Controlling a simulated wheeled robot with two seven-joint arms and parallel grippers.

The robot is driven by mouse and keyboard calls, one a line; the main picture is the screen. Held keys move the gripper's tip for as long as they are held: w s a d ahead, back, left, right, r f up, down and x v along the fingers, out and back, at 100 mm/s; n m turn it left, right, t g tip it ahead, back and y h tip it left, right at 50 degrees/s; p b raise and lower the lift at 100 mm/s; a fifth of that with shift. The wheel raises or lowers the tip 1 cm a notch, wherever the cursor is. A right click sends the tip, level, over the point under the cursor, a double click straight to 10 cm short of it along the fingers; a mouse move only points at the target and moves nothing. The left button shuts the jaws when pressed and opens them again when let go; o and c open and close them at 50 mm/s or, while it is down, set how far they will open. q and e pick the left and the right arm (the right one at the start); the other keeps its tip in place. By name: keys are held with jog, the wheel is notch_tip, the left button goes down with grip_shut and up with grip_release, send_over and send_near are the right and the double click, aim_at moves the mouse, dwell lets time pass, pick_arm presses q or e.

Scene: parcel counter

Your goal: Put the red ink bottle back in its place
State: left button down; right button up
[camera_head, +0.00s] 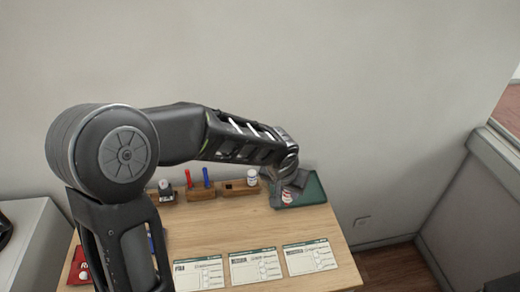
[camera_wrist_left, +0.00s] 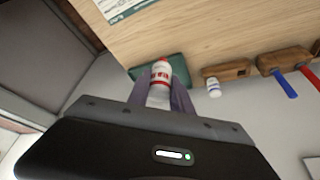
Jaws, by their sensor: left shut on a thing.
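The red ink bottle (camera_head: 287,198) is white with red markings. In the left wrist view the bottle (camera_wrist_left: 160,72) stands between the two fingers of my left gripper (camera_wrist_left: 161,88), which is shut on it. In the head view my left gripper (camera_head: 290,184) is over the green tray (camera_head: 316,188) at the back right of the table. I cannot tell whether the bottle touches the tray. A wooden holder (camera_head: 238,193) left of the tray carries a white bottle with blue marks (camera_head: 252,177) and has an empty square hole (camera_head: 228,187). My right gripper is not in view.
Wooden stands left of the holder carry a red-handled item (camera_head: 188,178) and a blue-handled item (camera_head: 206,178). A small dark item (camera_head: 165,187) stands further left. Several printed cards (camera_head: 257,265) lie along the front. The middle of the table (camera_head: 235,220) is clear. A wall stands behind.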

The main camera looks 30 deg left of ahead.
pick_arm(q)
jog(key=shift+w+d, duration=0.2)
jog(key=shift+d, duration=0.15)
jog(key=w+a+n, duration=0.1)
jog(key=w+a, duration=0.1)
jog(key=a, duration=0.9)
jog(key=w+a+n, duration=0.1)
jog(key=w+a, duration=0.1)
jog(key=a, duration=1)
jog(key=shift+a+r+y, duration=0.15)
jog(key=shift+y, duration=0.25)
jog(key=shift+w, duration=0.1)
